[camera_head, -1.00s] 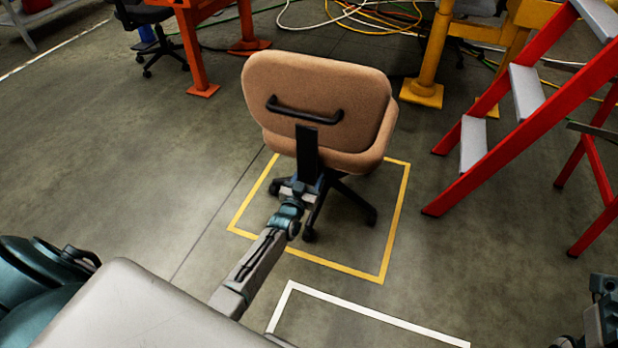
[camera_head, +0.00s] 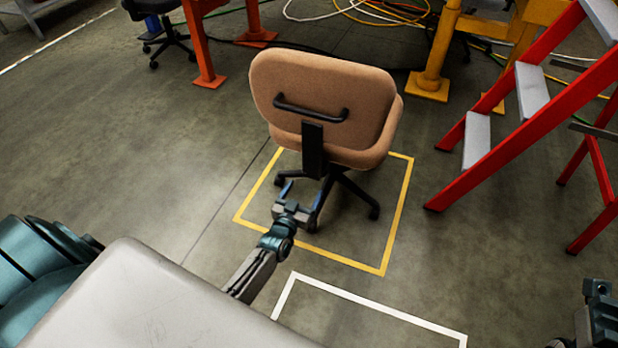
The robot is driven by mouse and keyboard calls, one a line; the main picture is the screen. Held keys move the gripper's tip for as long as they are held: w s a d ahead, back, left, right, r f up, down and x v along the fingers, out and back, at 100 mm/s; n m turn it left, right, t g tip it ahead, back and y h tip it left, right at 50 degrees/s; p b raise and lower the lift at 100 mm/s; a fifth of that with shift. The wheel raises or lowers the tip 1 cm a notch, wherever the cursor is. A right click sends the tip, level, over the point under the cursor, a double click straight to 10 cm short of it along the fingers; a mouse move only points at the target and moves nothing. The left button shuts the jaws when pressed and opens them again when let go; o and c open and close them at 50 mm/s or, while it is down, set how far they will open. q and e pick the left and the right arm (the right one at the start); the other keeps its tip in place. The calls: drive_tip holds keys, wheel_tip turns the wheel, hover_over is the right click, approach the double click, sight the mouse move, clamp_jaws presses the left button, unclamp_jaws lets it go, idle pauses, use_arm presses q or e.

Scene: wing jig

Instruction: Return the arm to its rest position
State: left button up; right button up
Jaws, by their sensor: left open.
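My left gripper (camera_head: 301,196) is open and empty, its two blue fingers pointing away from me. It is in front of the lower back of a tan office chair (camera_head: 322,100), close to the chair's black upright, and a gap seems to show between them. The chair stands with its back toward me inside a yellow floor square (camera_head: 396,222). A black handle (camera_head: 311,108) crosses its backrest. Part of my right arm shows at the lower right edge, but its fingertips cannot be made out.
A white floor outline (camera_head: 375,306) lies nearer to me. A red stepladder (camera_head: 520,120) stands at the right. Orange (camera_head: 201,50) and yellow (camera_head: 432,60) posts stand behind, with cables (camera_head: 375,10) on the floor. The floor to the left is open.

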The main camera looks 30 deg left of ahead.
use_arm(q)
drive_tip(key=shift+s, duration=1)
